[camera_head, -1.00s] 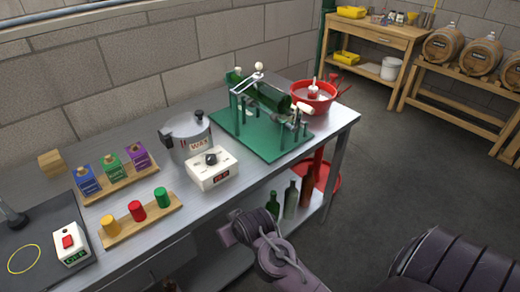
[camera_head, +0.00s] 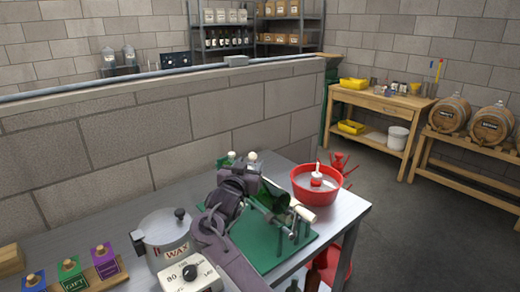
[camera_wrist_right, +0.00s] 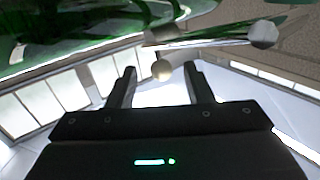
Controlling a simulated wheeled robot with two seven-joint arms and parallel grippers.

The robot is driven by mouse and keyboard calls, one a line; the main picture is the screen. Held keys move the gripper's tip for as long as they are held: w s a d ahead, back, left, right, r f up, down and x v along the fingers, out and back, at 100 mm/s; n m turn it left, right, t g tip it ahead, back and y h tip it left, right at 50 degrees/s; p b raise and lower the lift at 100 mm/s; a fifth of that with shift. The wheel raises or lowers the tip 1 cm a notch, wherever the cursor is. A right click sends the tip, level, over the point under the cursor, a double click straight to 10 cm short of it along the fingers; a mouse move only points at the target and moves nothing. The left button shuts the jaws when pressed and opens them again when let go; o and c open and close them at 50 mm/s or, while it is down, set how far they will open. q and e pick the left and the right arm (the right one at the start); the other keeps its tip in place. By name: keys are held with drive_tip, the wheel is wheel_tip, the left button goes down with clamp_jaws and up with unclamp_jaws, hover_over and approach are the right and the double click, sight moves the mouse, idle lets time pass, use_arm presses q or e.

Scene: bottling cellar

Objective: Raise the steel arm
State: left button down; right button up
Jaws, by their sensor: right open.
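A bottle-cutting stand with a green base (camera_head: 290,254) holds a green bottle (camera_head: 274,196) on the steel table. The steel arm's white ball knob (camera_head: 252,156) shows just above my right gripper (camera_head: 246,180), which hides most of the arm. In the right wrist view a steel rod (camera_wrist_right: 205,41) ends in a white ball. Green glass fills the upper left there. My left gripper is out of view.
A red basin (camera_head: 335,192) stands right of the stand. A wax pot (camera_head: 166,238) and a white dial box (camera_head: 190,278) stand left of it, near my right arm. A low block wall (camera_head: 200,115) runs behind the table.

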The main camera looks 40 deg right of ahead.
sight(251, 157)
drive_tip(key=shift+w+d+r, duration=0.1)
drive_tip(key=shift+d+r, duration=0.05)
drive_tip(key=shift+r, duration=0.25)
drive_tip(key=x, duration=0.1)
drive_tip(key=p+x, duration=0.1)
drive_tip(key=x, duration=0.1)
drive_tip(key=shift+r, duration=0.35)
drive_tip(key=shift+w+d+f, duration=0.3)
drive_tip(key=shift+w+d, duration=0.45)
drive_tip(key=shift+d, duration=0.1)
drive_tip(key=shift+w+d, duration=0.1)
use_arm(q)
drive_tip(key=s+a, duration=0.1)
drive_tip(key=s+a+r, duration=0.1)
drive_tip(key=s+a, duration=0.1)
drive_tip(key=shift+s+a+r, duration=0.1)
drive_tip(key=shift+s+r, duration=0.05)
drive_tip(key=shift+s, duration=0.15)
use_arm(e)
clamp_jaws()
